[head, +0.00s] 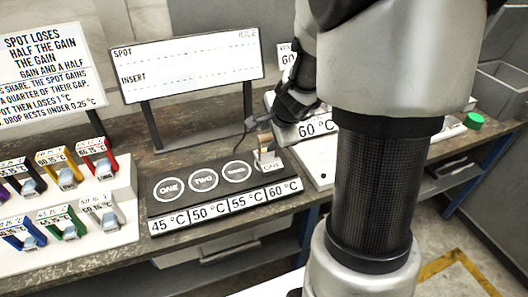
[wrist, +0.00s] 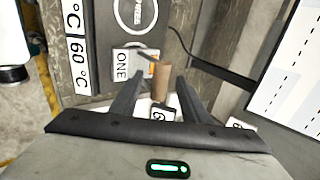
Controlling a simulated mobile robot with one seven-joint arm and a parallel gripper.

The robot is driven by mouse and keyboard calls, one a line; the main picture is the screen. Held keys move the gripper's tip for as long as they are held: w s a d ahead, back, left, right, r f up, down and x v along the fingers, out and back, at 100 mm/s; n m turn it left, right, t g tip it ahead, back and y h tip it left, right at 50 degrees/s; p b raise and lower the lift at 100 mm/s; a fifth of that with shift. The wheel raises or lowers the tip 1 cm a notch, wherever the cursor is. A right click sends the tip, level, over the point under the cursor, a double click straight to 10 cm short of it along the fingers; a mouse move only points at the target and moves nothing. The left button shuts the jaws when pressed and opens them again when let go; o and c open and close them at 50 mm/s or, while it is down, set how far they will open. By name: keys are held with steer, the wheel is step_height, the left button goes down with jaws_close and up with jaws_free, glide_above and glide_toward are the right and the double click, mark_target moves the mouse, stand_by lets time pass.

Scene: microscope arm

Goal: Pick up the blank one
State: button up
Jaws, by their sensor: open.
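A small piece with a pale plate lettered ONE (head: 268,163) and a brown upright handle stands on the rightmost spot of the dark block (head: 165,187), above the 60 °C label. In the wrist view its ONE plate (wrist: 127,64) and brown handle (wrist: 160,82) show. My gripper (wrist: 163,88) is open. Its two dark fingers lie on either side of the handle in the wrist view, with gaps; how far above it they are I cannot tell. In the head view my gripper (head: 268,112) is dark and just above the piece, partly hidden by my arm.
The other spots, marked ONE, TWO and THREE, are bare. A white rack (head: 85,240) of several coloured labelled pieces stands at left. A display board (head: 190,68) reading SPOT and INSERT stands behind. A 60 °C sign (head: 316,125) and a green knob (head: 474,120) are at right.

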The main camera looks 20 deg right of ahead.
jaws_close()
stand_by(1.3)
steer(key=shift+r, duration=0.15)
